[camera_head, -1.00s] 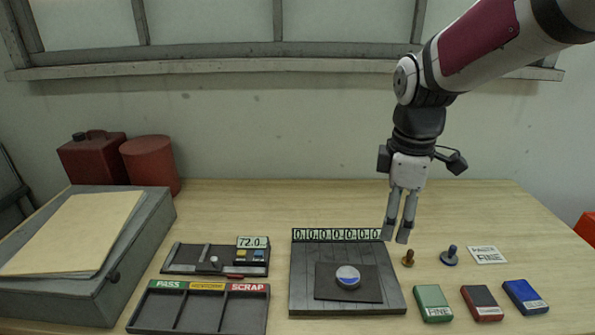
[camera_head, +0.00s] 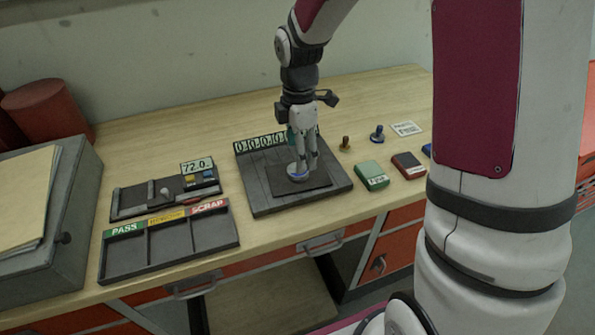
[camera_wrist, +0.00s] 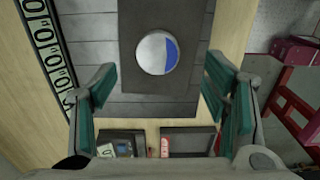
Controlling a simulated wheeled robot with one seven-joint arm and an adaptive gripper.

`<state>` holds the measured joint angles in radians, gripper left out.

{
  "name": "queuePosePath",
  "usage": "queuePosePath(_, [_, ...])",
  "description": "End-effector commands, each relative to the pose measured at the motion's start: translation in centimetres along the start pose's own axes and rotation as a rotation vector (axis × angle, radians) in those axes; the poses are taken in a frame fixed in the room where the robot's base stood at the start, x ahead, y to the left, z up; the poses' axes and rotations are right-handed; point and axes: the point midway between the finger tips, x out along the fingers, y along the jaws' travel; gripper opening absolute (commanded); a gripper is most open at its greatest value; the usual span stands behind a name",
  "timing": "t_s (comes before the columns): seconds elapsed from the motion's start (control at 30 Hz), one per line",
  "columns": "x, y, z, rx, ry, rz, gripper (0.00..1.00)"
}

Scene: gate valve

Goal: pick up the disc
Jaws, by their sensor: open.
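The disc (camera_wrist: 157,54) is round, part silver-white and part blue, and lies on a dark square pad (camera_wrist: 189,15) on a grey slatted plate (camera_head: 262,202). In the head view the disc (camera_head: 297,175) shows at my fingertips, partly covered by them. My gripper (camera_head: 303,171) points down over the pad. In the wrist view my gripper (camera_wrist: 163,95) is open, its green-padded fingers wide apart with nothing between them. The disc appears beyond the fingertips, roughly centred between them. I cannot tell the exact height of the fingertips above it.
A digit strip (camera_head: 260,143) runs along the plate's back edge. A tray marked PASS and SCRAP (camera_head: 170,240) and a device reading 72.0 (camera_head: 165,190) stand left. Right are two stamps (camera_head: 377,134), a green box (camera_head: 372,176) and a red box (camera_head: 408,164).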

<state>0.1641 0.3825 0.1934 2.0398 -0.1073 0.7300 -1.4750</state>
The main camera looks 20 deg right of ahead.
Motion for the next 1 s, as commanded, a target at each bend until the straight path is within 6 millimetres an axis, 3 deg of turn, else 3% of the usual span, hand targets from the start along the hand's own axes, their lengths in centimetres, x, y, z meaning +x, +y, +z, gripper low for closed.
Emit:
queuePosePath(0.17, [1.2, 0.0, -0.1, -0.001, 0.0, -0.002, 0.69])
queuePosePath(0.47, [5.0, 0.2, -0.2, -0.002, -0.001, -0.001, 0.69])
queuePosePath(0.77, [5.5, 0.3, -0.1, -0.001, -0.001, 0.002, 0.69])
queuePosePath(1.0, [5.5, 0.3, -0.1, -0.001, -0.001, 0.002, 0.16])
